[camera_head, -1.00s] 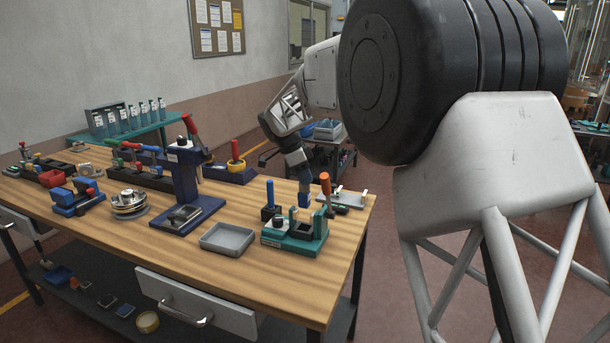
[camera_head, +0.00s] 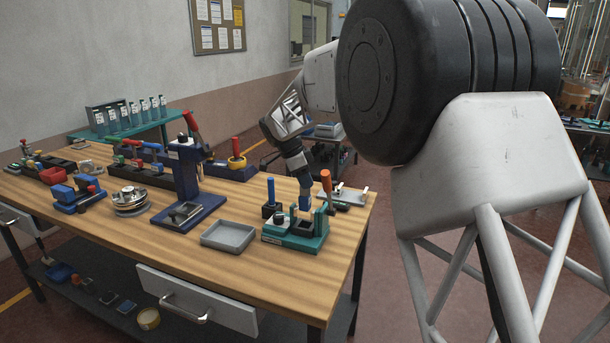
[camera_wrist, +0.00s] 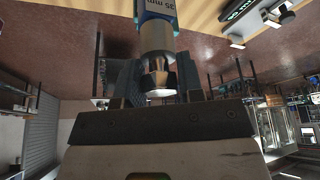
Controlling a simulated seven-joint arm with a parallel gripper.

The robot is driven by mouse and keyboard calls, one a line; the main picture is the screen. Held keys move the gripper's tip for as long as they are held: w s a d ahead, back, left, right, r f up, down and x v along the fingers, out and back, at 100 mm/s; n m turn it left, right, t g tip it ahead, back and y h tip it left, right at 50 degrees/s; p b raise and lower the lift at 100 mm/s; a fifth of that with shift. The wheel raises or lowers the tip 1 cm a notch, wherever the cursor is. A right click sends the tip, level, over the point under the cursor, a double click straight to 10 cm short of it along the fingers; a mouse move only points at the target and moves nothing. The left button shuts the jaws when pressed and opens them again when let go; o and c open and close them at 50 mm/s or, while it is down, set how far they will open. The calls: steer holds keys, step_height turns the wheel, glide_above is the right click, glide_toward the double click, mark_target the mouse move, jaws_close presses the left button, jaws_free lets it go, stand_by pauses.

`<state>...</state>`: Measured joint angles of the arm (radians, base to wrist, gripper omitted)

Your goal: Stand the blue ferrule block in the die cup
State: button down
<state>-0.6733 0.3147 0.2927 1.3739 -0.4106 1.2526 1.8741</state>
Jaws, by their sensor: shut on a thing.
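The blue ferrule block (camera_head: 305,203) hangs below my gripper (camera_head: 304,187) in the head view, just over the teal fixture (camera_head: 285,240) near the bench's front right corner. In the wrist view, my gripper (camera_wrist: 155,88) is shut on the block's shiny metal part. A blue part of the block (camera_wrist: 155,10) with "35 mm" lettering lies beyond the fingers. The die cup (camera_head: 303,228) looks to be the dark square holder on the fixture, under the block. I cannot tell whether the block's lower end touches it.
A red-orange handle (camera_head: 326,182) stands close to the right of the block. A blue-handled tool (camera_head: 271,195) stands at the fixture's left. A grey tray (camera_head: 228,236) and a blue press (camera_head: 188,180) are farther left. Bare wood lies in front of the tray.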

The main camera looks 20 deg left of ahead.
mark_target(301, 195)
steer(key=shift+f, duration=1.7)
steer(key=shift+f, duration=2.5)
stand_by(1.1)
steer(key=c, duration=0.7)
jaws_free()
steer(key=shift+o, duration=0.2)
steer(key=v, duration=0.7)
steer(key=shift+r, duration=0.35)
steer(key=shift+a, duration=0.1)
